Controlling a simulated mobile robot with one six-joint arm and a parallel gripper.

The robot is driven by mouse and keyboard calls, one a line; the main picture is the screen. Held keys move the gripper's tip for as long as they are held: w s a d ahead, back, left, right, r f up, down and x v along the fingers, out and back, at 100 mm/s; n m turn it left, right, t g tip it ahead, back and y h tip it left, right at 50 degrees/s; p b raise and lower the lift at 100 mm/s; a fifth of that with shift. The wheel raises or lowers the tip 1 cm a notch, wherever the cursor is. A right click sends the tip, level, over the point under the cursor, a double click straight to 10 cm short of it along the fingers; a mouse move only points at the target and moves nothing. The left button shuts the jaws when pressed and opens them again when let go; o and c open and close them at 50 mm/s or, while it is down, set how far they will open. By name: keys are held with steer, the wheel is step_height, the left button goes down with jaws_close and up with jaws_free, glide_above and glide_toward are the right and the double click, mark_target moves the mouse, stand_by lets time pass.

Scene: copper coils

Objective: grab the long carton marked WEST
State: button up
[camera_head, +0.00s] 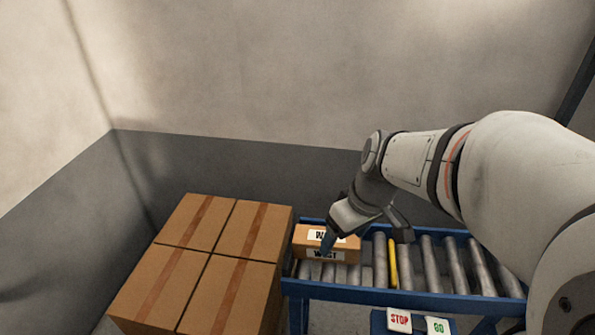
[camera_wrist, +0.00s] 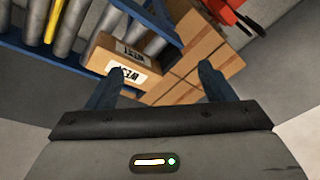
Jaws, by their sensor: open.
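The long carton (camera_head: 310,247) is brown with white WEST labels on its top and front, and lies on the left end of the roller conveyor. In the wrist view the carton (camera_wrist: 122,62) lies beyond my open gripper (camera_wrist: 158,84), toward the upper left between and past the fingers. Nothing is between the fingertips that I can make out. Whether a finger touches the carton I cannot tell.
The roller conveyor (camera_head: 455,300) has a blue frame, grey rollers and one yellow roller (camera_head: 392,264). A stack of large brown boxes (camera_head: 215,265) stands close to its left end. STOP (camera_head: 399,320) and GO (camera_head: 437,326) signs are at its front. Rollers right of the carton are bare.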

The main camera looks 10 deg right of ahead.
mark_target(307, 239)
steer(key=shift+o, duration=1.3)
steer(key=w+d+f+n+y+b, duration=0.1)
steer(key=w+f+n+y+b, duration=0.1)
steer(key=w+f+n, duration=0.2)
steer(key=w+f, duration=0.2)
steer(key=w, duration=0.1)
steer(key=shift+d+f+n, duration=0.2)
steer(key=shift+f+n, duration=0.15)
steer(key=shift+n, duration=0.05)
steer(key=w+d+f+n, duration=0.1)
steer(key=w+f, duration=0.1)
steer(key=w+f+n+y+b, duration=0.1)
steer(key=w+f, duration=0.1)
steer(key=w+d+f+n+y+b, duration=0.1)
steer(key=w+f+n, duration=0.1)
steer(key=shift+w+d+f, duration=0.2)
steer(key=shift+w+d, duration=0.1)
steer(key=shift+w+a+f, duration=0.1)
steer(key=shift+f, duration=0.2)
steer(key=x, duration=0.4)
steer(key=p+x, duration=0.1)
steer(key=x, duration=0.2)
steer(key=shift+d+f, duration=0.25)
steer(key=c, duration=1.3)
steer(key=shift+w, duration=0.1)
